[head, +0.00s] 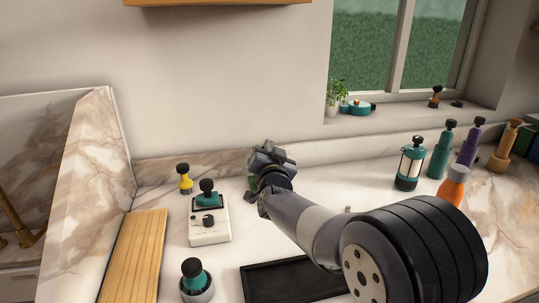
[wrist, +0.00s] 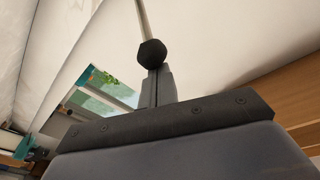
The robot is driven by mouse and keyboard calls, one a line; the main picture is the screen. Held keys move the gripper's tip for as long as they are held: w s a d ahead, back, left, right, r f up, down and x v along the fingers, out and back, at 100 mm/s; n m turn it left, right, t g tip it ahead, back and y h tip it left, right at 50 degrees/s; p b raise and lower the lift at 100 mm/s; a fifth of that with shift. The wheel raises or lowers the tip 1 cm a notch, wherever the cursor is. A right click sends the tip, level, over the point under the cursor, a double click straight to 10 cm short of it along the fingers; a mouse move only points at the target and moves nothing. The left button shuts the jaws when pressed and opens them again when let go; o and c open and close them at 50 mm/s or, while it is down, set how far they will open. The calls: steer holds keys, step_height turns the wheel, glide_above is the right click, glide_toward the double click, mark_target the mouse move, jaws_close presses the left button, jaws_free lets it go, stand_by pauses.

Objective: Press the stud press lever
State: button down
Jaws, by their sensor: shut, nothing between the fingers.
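A thin metal rod (wrist: 142,18) with a black faceted knob (wrist: 152,53) shows at the top of the wrist view; it looks like the stud press lever. My gripper (wrist: 156,86) is shut and empty, its fingertips close to the knob. I cannot tell whether they touch. In the head view my gripper (head: 269,153) is above the counter near the back wall. A small green part (head: 252,183) shows just below and left of it, perhaps the press body. The rest of it is hidden behind my gripper and arm.
A white device (head: 209,228) with a black-knobbed teal top stands left of my gripper, with a yellow stamp-like item (head: 184,180) behind it. A black tray (head: 290,280) lies in front. A wooden board (head: 136,258) is at left. A lantern (head: 409,165) and several bottles stand at right.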

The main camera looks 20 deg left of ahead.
step_height(320, 180, down, 6)
steer(key=s+t+y+b, duration=0.1)
steer(key=t+b, duration=0.1)
steer(key=b, duration=1.4)
steer(key=shift+s+d+f+m+t, duration=0.2)
steer(key=shift+d+f+m+t, duration=0.1)
steer(key=shift+d+t, duration=0.15)
step_height(320, 180, up, 5)
steer(key=d+p, duration=0.1)
steer(key=d, duration=0.1)
steer(key=f+b+v, duration=0.1)
steer(key=v, duration=0.9)
steer(key=shift+w+a+f, duration=0.15)
steer(key=shift+w+f, duration=0.1)
steer(key=shift+w, duration=0.05)
